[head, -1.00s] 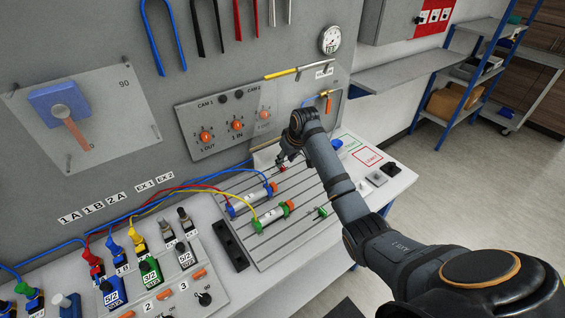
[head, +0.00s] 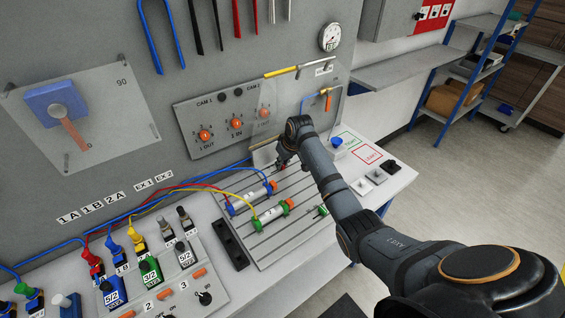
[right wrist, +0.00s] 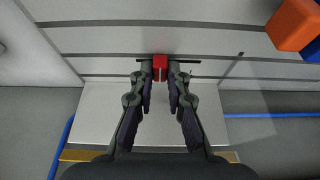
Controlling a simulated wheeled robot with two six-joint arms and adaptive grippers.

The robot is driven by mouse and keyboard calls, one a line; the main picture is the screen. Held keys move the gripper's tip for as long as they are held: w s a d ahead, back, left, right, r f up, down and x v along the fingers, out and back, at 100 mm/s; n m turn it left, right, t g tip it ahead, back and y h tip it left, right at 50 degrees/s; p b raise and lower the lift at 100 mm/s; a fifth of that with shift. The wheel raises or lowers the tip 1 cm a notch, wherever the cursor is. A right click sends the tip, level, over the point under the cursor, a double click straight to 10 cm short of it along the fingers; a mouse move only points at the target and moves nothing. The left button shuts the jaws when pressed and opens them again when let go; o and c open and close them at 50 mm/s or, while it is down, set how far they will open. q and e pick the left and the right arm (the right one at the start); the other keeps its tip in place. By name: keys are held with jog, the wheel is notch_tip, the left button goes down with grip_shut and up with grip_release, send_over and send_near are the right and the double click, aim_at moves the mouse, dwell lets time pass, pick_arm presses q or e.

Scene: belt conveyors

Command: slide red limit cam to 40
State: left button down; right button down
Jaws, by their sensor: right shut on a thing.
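The red limit cam (right wrist: 159,66) is a small red block on a thin dark bar over the grooved grey plate (head: 290,222). It shows in the right wrist view between the fingertips. My right gripper (right wrist: 160,82) is shut on it, one finger on each side. In the head view the right gripper (head: 284,162) points down at the back of the grooved plate, and the cam is mostly hidden there. I cannot read any scale or number 40 beside the cam. My left gripper is not in view.
Two cylinders with blue and orange ends (head: 252,198) and green ends (head: 272,214) lie on the plate, with hoses running left. A valve panel (head: 170,270) stands at front left. The upright board has orange CAM knobs (head: 236,124). The table's right end holds small blocks (head: 376,176).

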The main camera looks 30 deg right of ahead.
aim_at(270, 172)
jog(key=shift+a+r+p, duration=0.1)
jog(key=shift+a+p, duration=0.2)
jog(key=shift+p, duration=0.05)
jog(key=a+p, duration=0.2)
jog(key=a, duration=0.1)
jog(key=shift+s+a, duration=0.3)
jog(key=shift+s, duration=0.05)
jog(key=shift+a, duration=0.15)
jog(key=shift+f, duration=0.2)
